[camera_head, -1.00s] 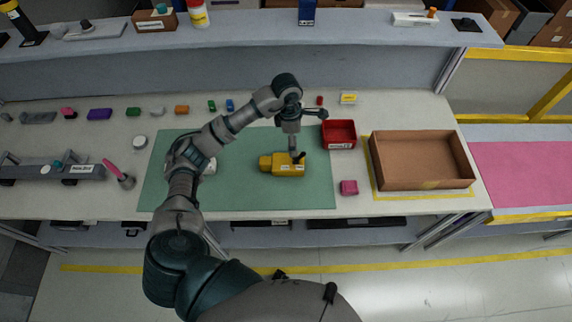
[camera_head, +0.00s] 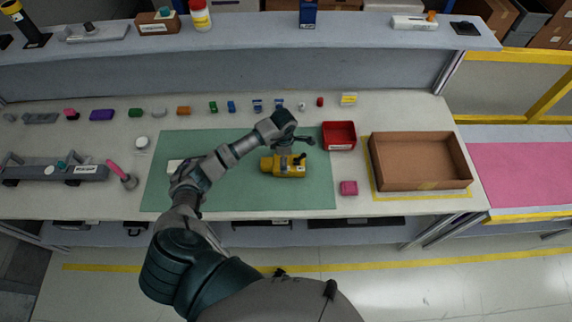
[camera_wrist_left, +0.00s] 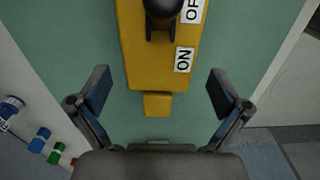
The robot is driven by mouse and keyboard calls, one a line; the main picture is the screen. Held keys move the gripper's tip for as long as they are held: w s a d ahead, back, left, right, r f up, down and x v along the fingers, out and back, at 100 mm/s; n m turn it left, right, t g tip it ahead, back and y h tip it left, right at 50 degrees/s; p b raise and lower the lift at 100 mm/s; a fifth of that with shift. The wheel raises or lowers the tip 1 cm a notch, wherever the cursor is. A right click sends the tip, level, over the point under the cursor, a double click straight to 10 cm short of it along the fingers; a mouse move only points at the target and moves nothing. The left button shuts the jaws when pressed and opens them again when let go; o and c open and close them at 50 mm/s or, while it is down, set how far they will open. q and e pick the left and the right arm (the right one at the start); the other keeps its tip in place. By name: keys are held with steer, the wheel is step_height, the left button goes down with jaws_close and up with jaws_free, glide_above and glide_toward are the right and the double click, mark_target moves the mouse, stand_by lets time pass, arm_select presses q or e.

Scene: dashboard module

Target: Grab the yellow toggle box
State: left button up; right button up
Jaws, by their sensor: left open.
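The yellow toggle box (camera_head: 288,168) lies on the green mat (camera_head: 230,196). Its black toggle shows at the top of the left wrist view, with ON and OFF labels on the yellow box (camera_wrist_left: 152,62). My left gripper (camera_head: 290,156) is over the box in the head view. In the left wrist view my left gripper (camera_wrist_left: 158,92) is open, with one finger on each side of the box's narrow end tab and green mat showing between fingers and box. The fingers do not touch the box. My right gripper is not in view.
A red bin (camera_head: 339,136) stands right of the box, and a brown tray (camera_head: 421,188) stands further right. A pink block (camera_head: 349,188) lies below the bin. Several small coloured blocks line the back of the table. A grey fixture (camera_head: 62,172) stands at left.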

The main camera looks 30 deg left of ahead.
arm_select(q)
steer(key=f, duration=0.2)
steer(key=shift+a+f, duration=0.2)
steer(key=shift+f, duration=0.1)
steer(key=shift+a+f, duration=0.25)
steer(key=shift+f, duration=0.2)
steer(key=shift+d+r, duration=0.1)
steer(key=shift+d, duration=0.15)
steer(key=c, duration=1.2)
steer(key=shift+o, duration=0.2)
